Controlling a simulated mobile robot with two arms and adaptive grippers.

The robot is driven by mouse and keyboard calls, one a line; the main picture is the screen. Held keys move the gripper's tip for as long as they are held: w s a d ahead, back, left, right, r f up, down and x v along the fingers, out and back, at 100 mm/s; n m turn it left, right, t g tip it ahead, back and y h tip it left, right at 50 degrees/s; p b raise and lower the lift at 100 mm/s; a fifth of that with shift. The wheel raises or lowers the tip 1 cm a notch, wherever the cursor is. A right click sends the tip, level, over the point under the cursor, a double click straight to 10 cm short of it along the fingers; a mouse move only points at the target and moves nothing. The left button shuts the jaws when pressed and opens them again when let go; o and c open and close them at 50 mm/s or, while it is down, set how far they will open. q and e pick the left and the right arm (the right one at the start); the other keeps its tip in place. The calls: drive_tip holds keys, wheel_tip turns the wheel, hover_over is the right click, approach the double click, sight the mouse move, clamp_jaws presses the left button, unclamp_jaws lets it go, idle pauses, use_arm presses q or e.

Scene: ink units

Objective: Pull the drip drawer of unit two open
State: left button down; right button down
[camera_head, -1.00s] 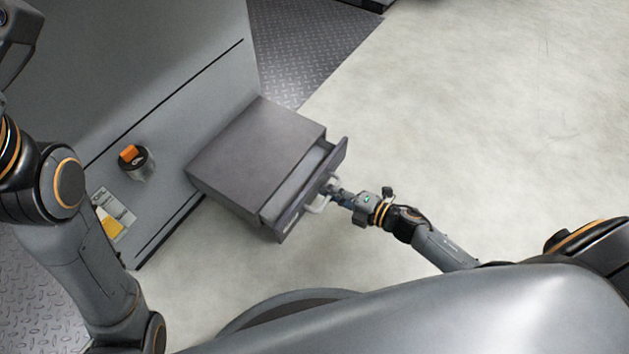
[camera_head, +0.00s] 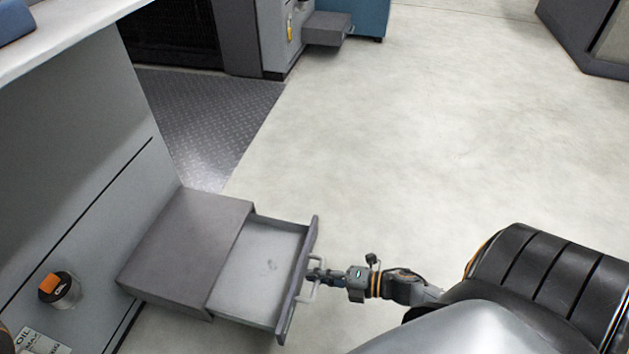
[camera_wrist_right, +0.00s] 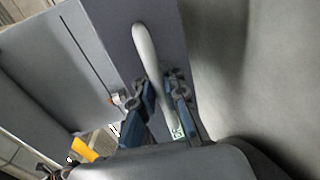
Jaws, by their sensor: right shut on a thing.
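The drip drawer (camera_head: 256,275) is a grey tray that stands well out of its dark grey housing (camera_head: 185,245) on the side of the unit. Its inside shows and looks empty apart from a small mark. A pale bar handle (camera_head: 313,291) is on its front panel. My right gripper (camera_head: 316,275) is shut on this handle. In the right wrist view the handle (camera_wrist_right: 146,55) passes between the blue fingers of the gripper (camera_wrist_right: 160,100). My left gripper is not in view.
Another unit with a similar box (camera_head: 327,28) stands at the back. The pale floor (camera_head: 430,130) to the right is clear.

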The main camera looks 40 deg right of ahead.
drive_tip(key=c, duration=1.4)
unclamp_jaws()
drive_tip(key=shift+r, duration=0.1)
drive_tip(key=v, duration=1.2)
